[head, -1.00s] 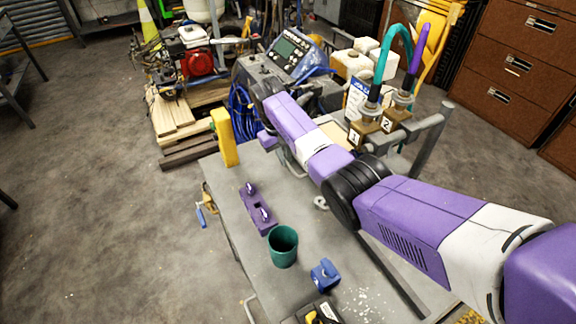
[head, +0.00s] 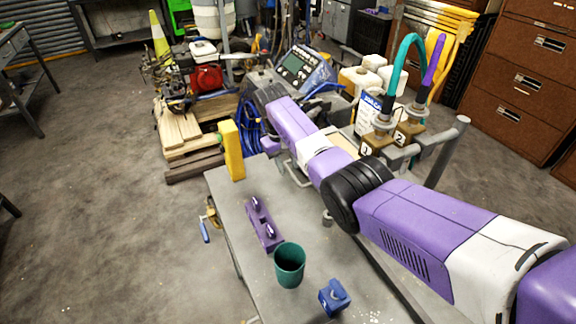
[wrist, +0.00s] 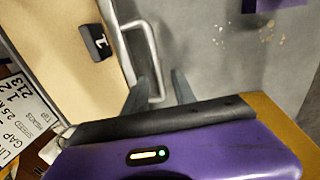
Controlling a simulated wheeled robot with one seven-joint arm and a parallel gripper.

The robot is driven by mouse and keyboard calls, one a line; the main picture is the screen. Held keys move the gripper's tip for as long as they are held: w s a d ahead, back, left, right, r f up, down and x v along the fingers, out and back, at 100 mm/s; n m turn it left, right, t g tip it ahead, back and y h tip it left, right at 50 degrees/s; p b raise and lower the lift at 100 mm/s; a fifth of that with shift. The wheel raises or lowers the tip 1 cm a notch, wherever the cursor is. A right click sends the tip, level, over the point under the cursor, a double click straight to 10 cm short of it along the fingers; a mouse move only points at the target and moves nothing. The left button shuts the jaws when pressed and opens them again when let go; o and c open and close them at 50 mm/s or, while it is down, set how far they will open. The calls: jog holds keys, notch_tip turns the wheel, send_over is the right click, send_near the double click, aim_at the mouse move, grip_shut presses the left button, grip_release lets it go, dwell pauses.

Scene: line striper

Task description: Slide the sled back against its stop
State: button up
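A tan board (wrist: 62,40) with a black "1" tag (wrist: 96,41) and a grey metal loop handle (wrist: 152,55) at its edge shows in the wrist view. I take it as the sled, but no label confirms this. In the head view the board (head: 340,136) is partly behind my arm, with the loop (head: 294,174) below it. My gripper (wrist: 162,88) has its two dark fingers apart, with the loop's bar seemingly between them; contact cannot be told. In the head view my fingers are hidden by my arm. I cannot clearly identify the stop.
A purple two-knob piece (head: 264,225), green cup (head: 289,265) and blue block (head: 334,297) stand in front. Hose fittings (head: 378,135) rise at the right.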

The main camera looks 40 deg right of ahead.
notch_tip(320, 180, up, 8)
jog(key=a, duration=0.1)
jog(key=shift+w+a+f, duration=0.15)
jog(key=shift+a+f, duration=0.05)
dwell(0.3)
dwell(0.4)
